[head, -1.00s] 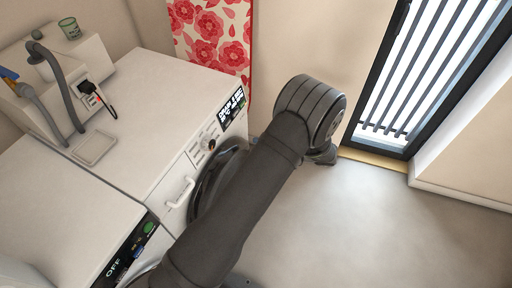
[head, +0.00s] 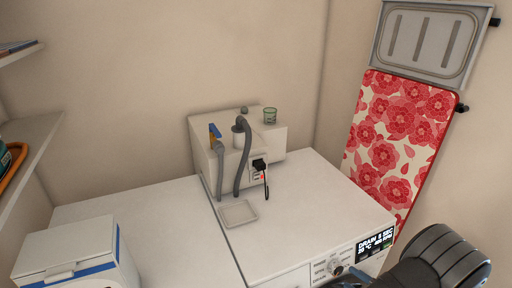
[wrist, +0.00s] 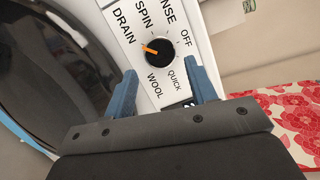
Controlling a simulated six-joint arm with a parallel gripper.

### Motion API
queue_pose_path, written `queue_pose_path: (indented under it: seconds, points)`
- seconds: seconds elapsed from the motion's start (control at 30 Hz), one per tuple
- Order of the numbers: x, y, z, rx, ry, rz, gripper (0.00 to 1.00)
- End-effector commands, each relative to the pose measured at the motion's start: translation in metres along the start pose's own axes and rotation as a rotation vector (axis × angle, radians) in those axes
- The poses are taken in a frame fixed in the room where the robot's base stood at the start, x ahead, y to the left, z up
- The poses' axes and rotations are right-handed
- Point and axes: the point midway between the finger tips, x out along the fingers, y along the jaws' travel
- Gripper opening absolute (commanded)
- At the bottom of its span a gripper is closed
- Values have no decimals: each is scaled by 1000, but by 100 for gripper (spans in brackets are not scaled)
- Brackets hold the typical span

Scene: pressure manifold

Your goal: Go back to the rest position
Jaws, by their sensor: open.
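My gripper (wrist: 163,98) shows in the wrist view with its two blue fingers apart and nothing between them. Beyond the fingertips is the washing machine's program dial (wrist: 159,51), black with an orange pointer, which points toward the DRAIN label. The labels SPIN, WOOL, QUICK and OFF also show around it. The fingers look apart from the dial, though the exact gap is hard to judge.
A white manifold box (head: 200,150) with grey hoses and a black plug stands against the wall. A small tray (head: 238,213) lies before it. A blue-striped white box (head: 75,258) is at lower left, shelves above it. A red floral board (head: 400,125) hangs at right.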

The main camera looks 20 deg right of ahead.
Motion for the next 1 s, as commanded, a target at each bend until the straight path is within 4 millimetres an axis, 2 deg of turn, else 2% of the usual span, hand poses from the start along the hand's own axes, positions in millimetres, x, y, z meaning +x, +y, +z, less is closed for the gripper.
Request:
queue_pose_path:
  seconds: [0.03, 0.2, 0.4, 0.83, 1.0]
  points:
    - [10, 0, 1, 1, -3, 2, 52]
    - [37, 0, 1, 1, -3, 1, 52]
    - [52, 0, 0, 0, -1, 1, 52]
    - [53, 0, 0, 2, 1, 0, 52]
    - [38, 0, 0, 0, 3, 1, 52]
